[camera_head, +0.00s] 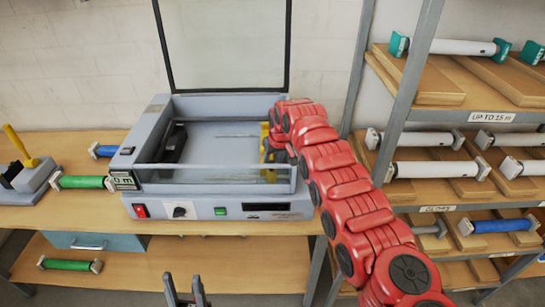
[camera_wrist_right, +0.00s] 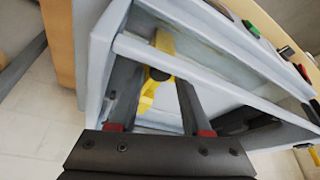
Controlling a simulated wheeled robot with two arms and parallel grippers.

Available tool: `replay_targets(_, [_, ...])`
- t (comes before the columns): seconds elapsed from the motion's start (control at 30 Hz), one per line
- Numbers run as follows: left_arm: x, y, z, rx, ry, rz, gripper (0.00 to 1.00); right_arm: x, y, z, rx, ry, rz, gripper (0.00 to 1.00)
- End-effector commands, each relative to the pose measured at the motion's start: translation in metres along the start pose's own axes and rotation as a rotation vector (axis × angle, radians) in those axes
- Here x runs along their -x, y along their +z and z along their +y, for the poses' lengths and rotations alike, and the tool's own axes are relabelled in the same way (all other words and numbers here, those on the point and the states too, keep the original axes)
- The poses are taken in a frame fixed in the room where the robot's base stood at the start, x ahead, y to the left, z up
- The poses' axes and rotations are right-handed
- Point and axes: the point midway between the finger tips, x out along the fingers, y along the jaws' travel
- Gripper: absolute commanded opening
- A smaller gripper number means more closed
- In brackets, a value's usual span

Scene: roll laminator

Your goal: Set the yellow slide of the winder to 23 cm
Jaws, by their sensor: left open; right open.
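The winder (camera_head: 215,165) is a grey box on the bench with its clear lid raised. Its yellow slide (camera_head: 265,141) stands at the right end inside, partly hidden by my red right arm. In the right wrist view the yellow slide (camera_wrist_right: 148,92) shows between the dark fingers of my right gripper (camera_wrist_right: 156,75). These fingers are apart, one on each side of it; I cannot tell whether either touches it. In the head view the right gripper is hidden by the arm. My left gripper (camera_head: 187,288) is open and empty at the bottom edge, in front of the bench.
The winder's front has a red switch (camera_head: 141,211), a knob (camera_head: 182,210) and a green button (camera_head: 220,211). Green rolls (camera_head: 82,182) and a grey device with a yellow lever (camera_head: 24,172) lie left. A shelf rack (camera_head: 404,100) with rolls stands right.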

Motion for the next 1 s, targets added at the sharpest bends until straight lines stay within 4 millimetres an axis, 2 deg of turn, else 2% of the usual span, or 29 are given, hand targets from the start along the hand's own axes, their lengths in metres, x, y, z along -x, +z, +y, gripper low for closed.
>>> replay_targets(0.47, [-0.0038, -0.0006, -0.0002, 0.000, 0.000, 0.000, 0.50, -0.0078, 0.0010, -0.0006, 0.001, 0.000, 0.000, 0.48])
replay_targets(0.73, [-0.0038, -0.0007, -0.0002, 0.000, 0.000, 0.000, 0.50, -0.0076, 0.0010, -0.0003, 0.000, 0.000, 0.000, 0.00])
replay_targets(1.0, [-0.0038, -0.0007, -0.0002, 0.000, 0.000, 0.000, 0.50, -0.0074, 0.0009, -0.0003, 0.000, 0.000, 0.000, 0.00])
